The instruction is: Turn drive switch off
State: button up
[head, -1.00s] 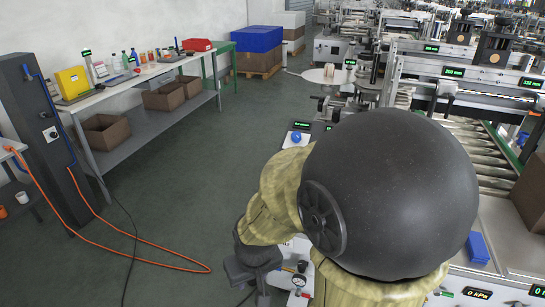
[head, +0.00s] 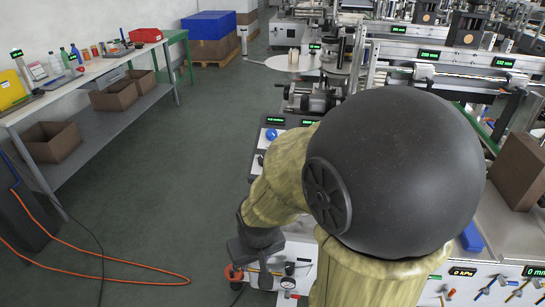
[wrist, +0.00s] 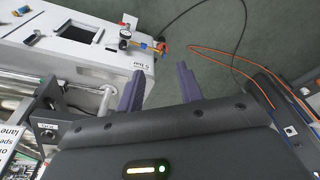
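I cannot tell for certain which control is the drive switch. In the head view, a small black knob (head: 260,160) sits on the machine's side panel below a blue knob (head: 271,133), left of my arm. My gripper shows in the wrist view (wrist: 159,88) with its two dark purple fingers apart and nothing between them. It is above the floor beside a white machine housing (wrist: 60,45). In the head view the fingertips are hidden or too small to make out.
A round gauge (head: 288,283) with fittings is low on the machine, near a red knob (head: 233,272). An orange hose (head: 120,268) lies on the green floor. A workbench (head: 100,80) stands left. A brown box (head: 520,170) is on the right.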

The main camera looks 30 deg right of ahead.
jog(key=shift+w+d, duration=0.1)
jog(key=shift+d, duration=0.1)
jog(key=shift+o, duration=2.5)
jog(key=shift+w, duration=0.15)
jog(key=w+d+f+t+h+b, duration=0.1)
jog(key=w+d+t+h+b, duration=0.1)
jog(key=w+d+t, duration=0.5)
jog(key=w+d+f+m+t+h+b, duration=0.1)
jog(key=w+d+f+t+h, duration=0.1)
jog(key=w+d+t, duration=0.5)
jog(key=w+t, duration=0.1)
jog(key=w, duration=0.4)
jog(key=shift+d+f+b, duration=0.25)
jog(key=shift+b, duration=0.15)
